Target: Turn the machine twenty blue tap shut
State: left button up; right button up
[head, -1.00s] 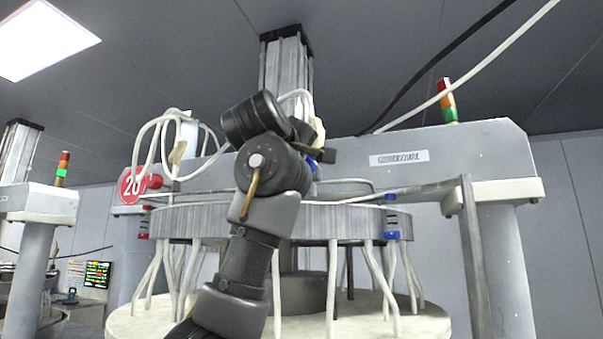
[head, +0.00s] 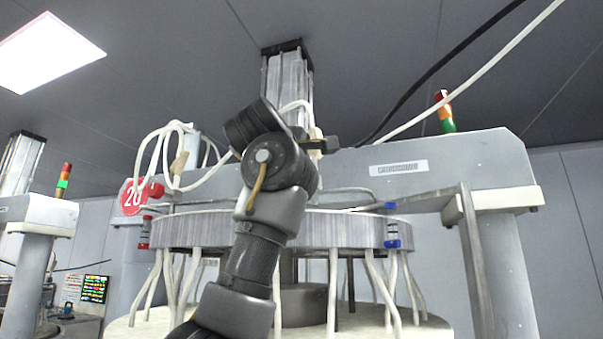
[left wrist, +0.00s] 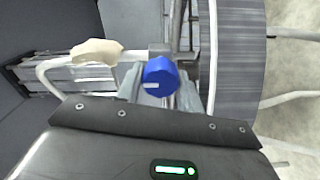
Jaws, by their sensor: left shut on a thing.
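The red disc marked 20 (head: 133,197) hangs at the left of the machine. My left arm rises across the front of the machine, and its gripper (head: 322,145) is at the pipework by the central column. In the left wrist view the blue tap (left wrist: 160,77) sits directly before the gripper's dark front edge, with a short white mark on its lower left. In the head view my arm and gripper hide this tap. The right gripper is not in view.
A grey ring (head: 345,231) with hanging white hoses surrounds the column. A blue-capped fitting (head: 392,230) is at its right and a red-capped one (head: 146,229) at its left. A grey post (head: 472,262) stands at the right. Looped white hoses (head: 170,150) hang upper left.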

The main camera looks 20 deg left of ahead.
pick_arm(q)
jog(key=shift+r, duration=0.1)
jog(key=o, duration=1)
jog(key=shift+w+d, duration=0.1)
jog(key=shift+w, duration=0.2)
jog(key=shift+s, duration=0.1)
jog(key=shift+s+f, duration=0.2)
jog(key=shift+s, duration=0.05)
jog(key=s+b, duration=0.6)
jog(key=s, duration=0.4)
jog(key=shift+a, duration=0.35)
jog(key=shift+r, duration=0.15)
